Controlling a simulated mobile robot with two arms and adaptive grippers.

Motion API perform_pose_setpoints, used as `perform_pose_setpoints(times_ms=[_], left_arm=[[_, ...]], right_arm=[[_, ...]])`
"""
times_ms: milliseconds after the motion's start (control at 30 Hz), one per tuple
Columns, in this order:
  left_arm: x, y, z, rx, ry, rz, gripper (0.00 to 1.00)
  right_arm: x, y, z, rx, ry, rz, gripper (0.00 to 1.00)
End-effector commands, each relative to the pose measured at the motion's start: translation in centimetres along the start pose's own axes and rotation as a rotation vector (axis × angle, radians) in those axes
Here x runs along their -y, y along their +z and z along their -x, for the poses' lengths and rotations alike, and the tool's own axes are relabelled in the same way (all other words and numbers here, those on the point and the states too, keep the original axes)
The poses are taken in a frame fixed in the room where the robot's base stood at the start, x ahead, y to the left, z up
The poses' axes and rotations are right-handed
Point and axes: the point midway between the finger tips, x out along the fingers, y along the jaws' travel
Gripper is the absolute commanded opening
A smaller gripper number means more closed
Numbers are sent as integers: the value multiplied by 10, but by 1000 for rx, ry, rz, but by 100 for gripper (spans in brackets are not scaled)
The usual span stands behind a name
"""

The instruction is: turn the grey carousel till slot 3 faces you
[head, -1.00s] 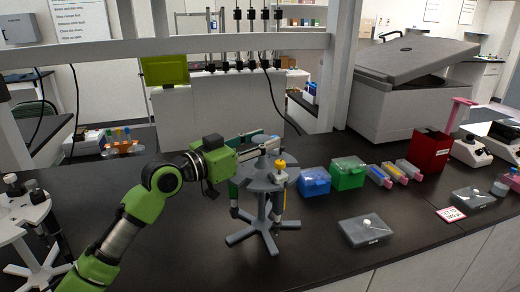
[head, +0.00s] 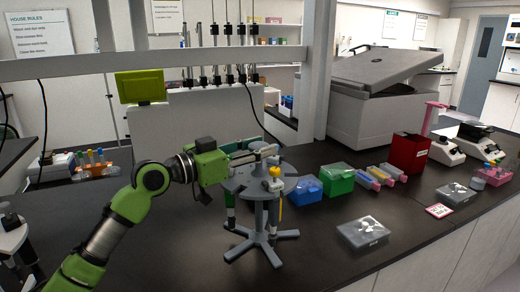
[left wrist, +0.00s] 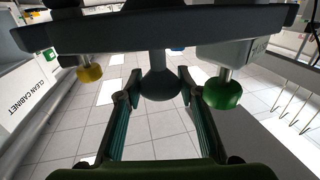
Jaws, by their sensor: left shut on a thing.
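The grey carousel (head: 243,184) stands upright on the dark bench on a splayed foot, with a round top. A yellow-topped pipette (head: 275,184) hangs at its front, a little right of the post. A green one hangs at its left side. My left gripper (head: 266,152) comes in from the left over the top and is shut on the central knob. In the left wrist view, the two fingers flank the grey knob (left wrist: 160,84), with a yellow plunger (left wrist: 90,73) and a green plunger (left wrist: 222,92) beside them. I cannot read slot numbers. My right gripper is not in view.
Blue (head: 306,188) and green (head: 336,178) boxes stand close to the carousel's right. A clear-lidded box (head: 362,232) lies nearer the front edge. Another stand (head: 12,240) is at the far left. The bench in front of the carousel is clear.

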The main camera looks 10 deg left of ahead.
Motion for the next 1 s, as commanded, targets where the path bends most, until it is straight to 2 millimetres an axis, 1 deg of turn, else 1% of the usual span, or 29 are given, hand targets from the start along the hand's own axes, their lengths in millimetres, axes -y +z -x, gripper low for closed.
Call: perform_pose_setpoints(times_ms=[200, 233, 267, 300, 600, 700, 767, 867, 1000], left_arm=[[1, 0, 0, 0, -1, 1, 0], [1, 0, 0, 0, -1, 1, 40], [1, 0, 0, 1, -1, 1, 47], [1, 0, 0, 0, -1, 0, 52], [0, 0, 0, 0, -1, 0, 52], [1, 0, 5, 1, -2, 0, 52], [1, 0, 12, 1, -2, 0, 52], [1, 2, 29, 4, -3, -2, 52], [2, 2, 61, 5, -4, -1, 52]], right_arm=[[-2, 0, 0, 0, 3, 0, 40], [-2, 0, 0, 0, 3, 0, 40], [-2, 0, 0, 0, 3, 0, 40], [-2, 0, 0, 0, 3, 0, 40], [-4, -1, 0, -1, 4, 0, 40], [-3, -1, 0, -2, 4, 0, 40], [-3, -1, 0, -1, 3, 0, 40], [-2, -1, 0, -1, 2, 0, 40], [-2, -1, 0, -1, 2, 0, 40]])
